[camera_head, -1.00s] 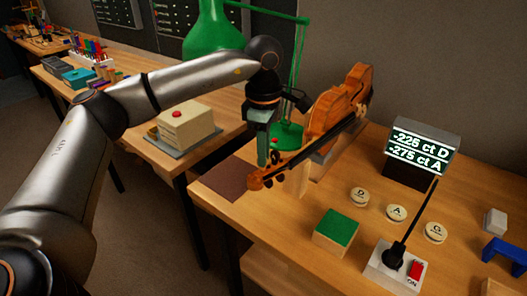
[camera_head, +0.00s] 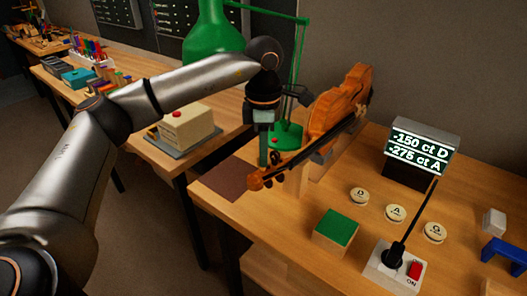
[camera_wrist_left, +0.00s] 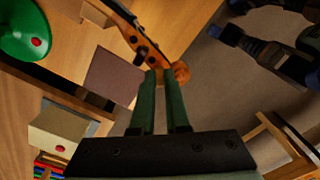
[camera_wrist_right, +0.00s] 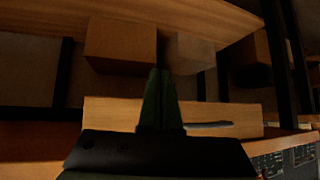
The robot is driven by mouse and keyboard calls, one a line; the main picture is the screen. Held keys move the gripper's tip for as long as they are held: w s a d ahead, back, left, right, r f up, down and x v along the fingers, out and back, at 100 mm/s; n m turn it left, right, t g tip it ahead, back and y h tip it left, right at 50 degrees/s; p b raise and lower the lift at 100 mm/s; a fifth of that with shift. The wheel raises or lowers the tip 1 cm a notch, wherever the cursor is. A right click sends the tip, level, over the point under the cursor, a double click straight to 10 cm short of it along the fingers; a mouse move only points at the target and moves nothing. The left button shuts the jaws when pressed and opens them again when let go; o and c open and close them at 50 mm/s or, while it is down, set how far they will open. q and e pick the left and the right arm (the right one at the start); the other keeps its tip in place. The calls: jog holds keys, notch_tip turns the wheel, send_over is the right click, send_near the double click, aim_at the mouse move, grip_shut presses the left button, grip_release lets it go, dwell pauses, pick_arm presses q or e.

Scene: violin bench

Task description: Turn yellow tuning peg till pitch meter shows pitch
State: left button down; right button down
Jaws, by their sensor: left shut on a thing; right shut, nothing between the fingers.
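The violin (camera_head: 330,113) rests tilted on a stand, its scroll (camera_head: 255,182) toward the front left. My left gripper (camera_head: 263,163) reaches down to the pegbox, fingers closed on a peg there. The left wrist view shows the fingertips (camera_wrist_left: 159,72) beside the pegbox, with dark pegs (camera_wrist_left: 142,52) near them. The gripped peg is hidden between the fingers, and its yellow colour cannot be made out. The pitch meter (camera_head: 422,150) reads -150 ct D and -275 ct A. My right gripper (camera_wrist_right: 159,72) is shut and empty, away from the violin.
Round buttons D (camera_head: 359,196), A (camera_head: 396,213) and G (camera_head: 434,232) lie on the bench. A green-topped block (camera_head: 336,226), a switch box with a lever (camera_head: 392,258) and a green lamp (camera_head: 215,32) are near. Wooden blocks (camera_wrist_right: 120,45) stand before the right gripper.

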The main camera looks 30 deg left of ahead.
pick_arm(q)
jog(key=shift+r, duration=0.1)
jog(key=c, duration=1.2)
grip_release()
notch_tip(320, 180, up, 12)
jog(key=shift+r+p, duration=0.25)
jog(key=shift+p, duration=0.35)
